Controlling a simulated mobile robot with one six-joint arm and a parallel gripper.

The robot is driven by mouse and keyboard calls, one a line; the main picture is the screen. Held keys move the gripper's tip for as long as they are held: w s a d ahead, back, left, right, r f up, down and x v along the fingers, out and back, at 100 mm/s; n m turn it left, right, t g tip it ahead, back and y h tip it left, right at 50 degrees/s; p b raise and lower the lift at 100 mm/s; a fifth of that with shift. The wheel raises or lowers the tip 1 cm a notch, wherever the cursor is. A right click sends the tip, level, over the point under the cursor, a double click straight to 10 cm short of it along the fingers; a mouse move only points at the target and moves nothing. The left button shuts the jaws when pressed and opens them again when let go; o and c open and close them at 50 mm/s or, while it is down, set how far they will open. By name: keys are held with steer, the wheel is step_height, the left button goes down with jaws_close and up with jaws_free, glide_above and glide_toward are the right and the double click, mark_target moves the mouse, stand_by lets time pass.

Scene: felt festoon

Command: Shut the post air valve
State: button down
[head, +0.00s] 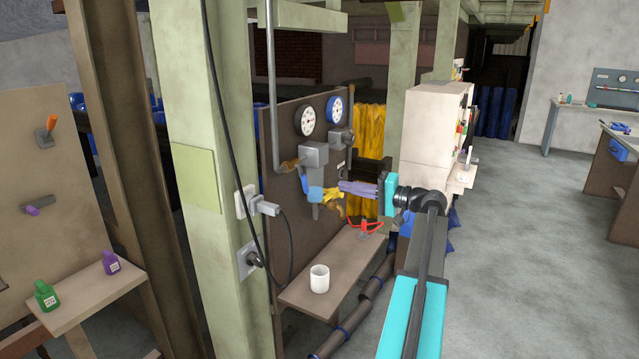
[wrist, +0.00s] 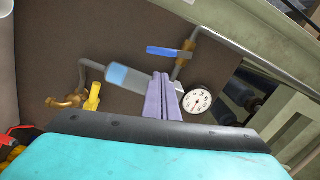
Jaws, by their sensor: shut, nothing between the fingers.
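My gripper (head: 342,187) is shut and empty, its purple fingers together in front of the brown panel. In the wrist view the closed fingertips (wrist: 161,76) overlap the assembly between the clear blue bowl and the gauge; I cannot tell whether they touch it. One brass valve with a blue lever (wrist: 165,52) sits on the grey pipe, its lever pointing across the pipe. Another brass valve (wrist: 68,101) has a yellow lever (wrist: 93,96), left of the fingers. In the head view this yellow lever (head: 330,194) shows just beyond the fingertips. Neither view labels which is the post air valve.
A white gauge (head: 307,121) and a blue-rimmed gauge (head: 334,109) top the panel (head: 275,215). Below, a bench (head: 330,270) holds a white mug (head: 319,278) and a red-handled item (head: 364,228). A green post (head: 190,120) with a cable stands at left. Floor at right is clear.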

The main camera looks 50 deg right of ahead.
mark_target(304, 179)
steer(key=shift+w, duration=0.2)
steer(key=shift+p+x, duration=1.4)
steer(key=shift+x, duration=3.45)
steer(key=shift+s, duration=0.1)
